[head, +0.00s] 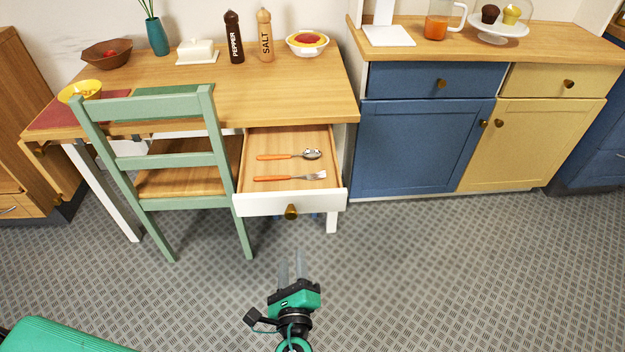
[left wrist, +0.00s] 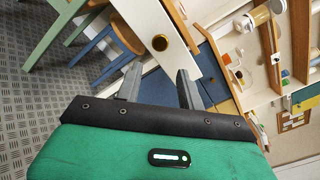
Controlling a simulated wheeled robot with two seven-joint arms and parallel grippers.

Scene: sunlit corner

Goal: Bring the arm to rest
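My left gripper (head: 291,258) is in the lower middle of the head view, in front of the open drawer and clear of it. Its two fingers are apart with nothing between them. In the left wrist view the fingertips (left wrist: 160,72) also stand apart and empty, toward the white drawer front (left wrist: 152,32) with its brass knob. My right gripper is not in view.
The table's drawer (head: 268,205) stands open, holding a spoon (head: 311,155) and a fork (head: 290,178) with orange handles. A green chair (head: 160,163) stands left of it. Blue and yellow cabinets (head: 420,148) are at right. The floor (head: 440,270) at right is clear.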

